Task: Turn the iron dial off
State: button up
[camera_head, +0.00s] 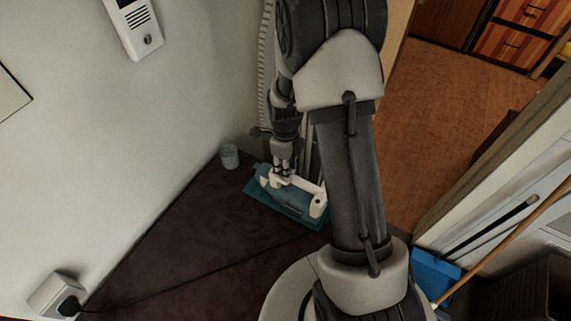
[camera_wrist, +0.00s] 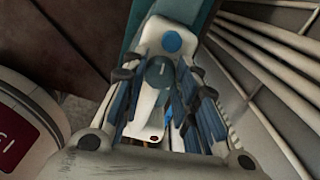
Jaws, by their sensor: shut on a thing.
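The iron (camera_head: 312,201), white and teal, rests on a flat teal surface (camera_head: 256,212) low beside the wall corner. My gripper (camera_head: 280,174) reaches down onto it from above. In the wrist view my gripper (camera_wrist: 160,84) has its dark fingers on both sides of the round grey-teal iron dial (camera_wrist: 159,68), which bears a small pale mark. It is shut on the dial; the exact finger contact is partly hidden. A blue round spot (camera_wrist: 172,41) shows on the white iron body beyond the dial. The dial is too small to make out in the head view.
A pale cup-like container (camera_head: 229,156) stands near the iron. White ribbed bars (camera_wrist: 275,65) run close on the right in the wrist view. A black cord leads to a wall socket (camera_head: 55,294). A blue object (camera_head: 434,273) and a wooden handle (camera_head: 510,236) are at right.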

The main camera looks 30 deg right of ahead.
jog(key=shift+n, duration=0.4)
jog(key=o, duration=1.1)
jog(key=shift+c, duration=0.2)
notch_tip(320, 180, up, 12)
